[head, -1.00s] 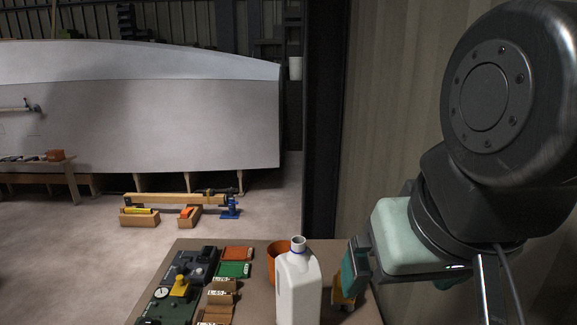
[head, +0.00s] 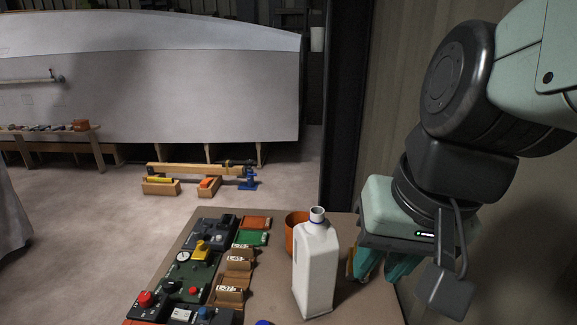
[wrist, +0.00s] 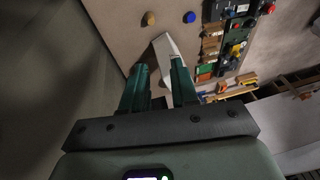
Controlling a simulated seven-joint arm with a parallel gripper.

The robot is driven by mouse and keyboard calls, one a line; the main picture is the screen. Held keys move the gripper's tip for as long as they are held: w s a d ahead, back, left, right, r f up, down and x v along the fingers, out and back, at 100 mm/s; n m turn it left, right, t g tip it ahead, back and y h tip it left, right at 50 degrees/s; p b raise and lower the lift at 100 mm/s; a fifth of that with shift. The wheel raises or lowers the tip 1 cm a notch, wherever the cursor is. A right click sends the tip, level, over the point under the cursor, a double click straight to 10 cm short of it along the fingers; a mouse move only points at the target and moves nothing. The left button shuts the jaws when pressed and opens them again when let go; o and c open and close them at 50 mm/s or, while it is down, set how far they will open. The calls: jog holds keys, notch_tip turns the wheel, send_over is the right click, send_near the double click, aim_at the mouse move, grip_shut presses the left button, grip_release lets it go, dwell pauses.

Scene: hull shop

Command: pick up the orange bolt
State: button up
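My gripper (head: 382,270) points down over the right part of the table in the head view. In the wrist view its teal fingers (wrist: 158,75) stand apart, with nothing clearly held between them. An orange-yellow thing (head: 350,263) shows partly at the left of the fingers in the head view; most of it is hidden, and I cannot tell whether it is the orange bolt. A small tan-orange round piece (wrist: 149,19) lies on the table in the wrist view, apart from the fingers; I cannot tell its kind either.
A white bottle (head: 316,270) stands upright left of my gripper, with an orange pot (head: 292,240) behind it. A blue round piece (wrist: 189,17) lies nearby. Control boxes (head: 185,275) and brown and green blocks (head: 250,239) fill the table's left side.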

jog(key=w+a+f+m+g+y, duration=0.1)
jog(key=a+f+m+y, duration=0.3)
jog(key=f, duration=0.7)
jog(key=w+a+f+m+g+y, duration=0.1)
jog(key=a+f+m+y, duration=0.3)
jog(key=f+m, duration=0.3)
jog(key=w+a+f+m+g+y, duration=0.1)
jog(key=a+f+m+y, duration=0.3)
jog(key=f, duration=1.1)
jog(key=shift+w+a+f+m+g, duration=0.15)
jog(key=shift+a+m+g, duration=0.35)
jog(key=shift+a+m, duration=0.45)
jog(key=shift+a+f, duration=0.3)
jog(key=x, duration=1)
jog(key=shift+s+a, duration=0.1)
jog(key=shift+s, duration=0.15)
grip_shut()
